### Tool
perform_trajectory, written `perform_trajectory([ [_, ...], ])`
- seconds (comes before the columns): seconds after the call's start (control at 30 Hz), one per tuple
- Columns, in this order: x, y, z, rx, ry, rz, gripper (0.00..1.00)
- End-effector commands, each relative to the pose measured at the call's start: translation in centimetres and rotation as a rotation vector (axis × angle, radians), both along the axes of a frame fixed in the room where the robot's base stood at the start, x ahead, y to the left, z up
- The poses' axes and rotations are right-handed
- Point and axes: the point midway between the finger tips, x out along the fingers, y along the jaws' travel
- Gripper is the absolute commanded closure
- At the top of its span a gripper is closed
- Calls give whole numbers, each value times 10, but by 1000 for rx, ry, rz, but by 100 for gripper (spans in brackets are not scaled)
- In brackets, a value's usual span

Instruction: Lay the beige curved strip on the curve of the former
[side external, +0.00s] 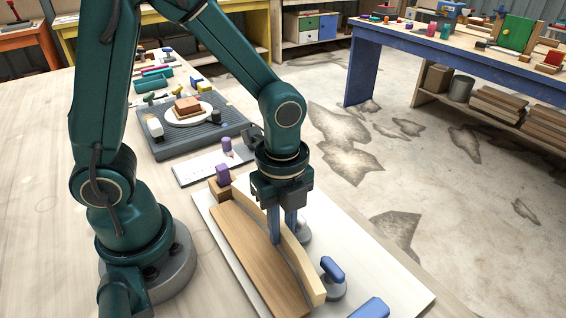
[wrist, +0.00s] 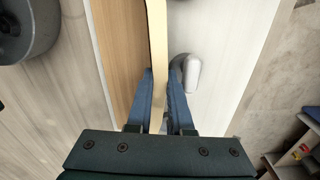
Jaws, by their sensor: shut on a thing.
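The beige curved strip (side external: 300,262) stands on edge along the right side of the brown wooden former (side external: 253,262). My gripper (side external: 282,236) points down with its blue fingers on either side of the strip, shut on it near mid-length. In the wrist view, the strip (wrist: 157,35) runs between the two fingers (wrist: 160,92), with the former (wrist: 122,45) directly to its left. The gripper hides part of the strip's far half.
A pale board (side external: 395,290) lies under the former. A purple-topped piece (side external: 223,175) stands at the far end. A blue-handled clamp (side external: 333,278) and a grey-white round piece (side external: 303,231) stand right of the strip.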

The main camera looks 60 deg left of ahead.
Motion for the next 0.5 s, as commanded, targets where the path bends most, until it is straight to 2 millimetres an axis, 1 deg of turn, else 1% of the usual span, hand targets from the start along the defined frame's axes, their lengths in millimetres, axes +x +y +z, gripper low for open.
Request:
perform_trajectory([
  [0.23,0,0,-6,0,2,0,100],
  [0.5,1,0,1,0,-2,0,100],
])
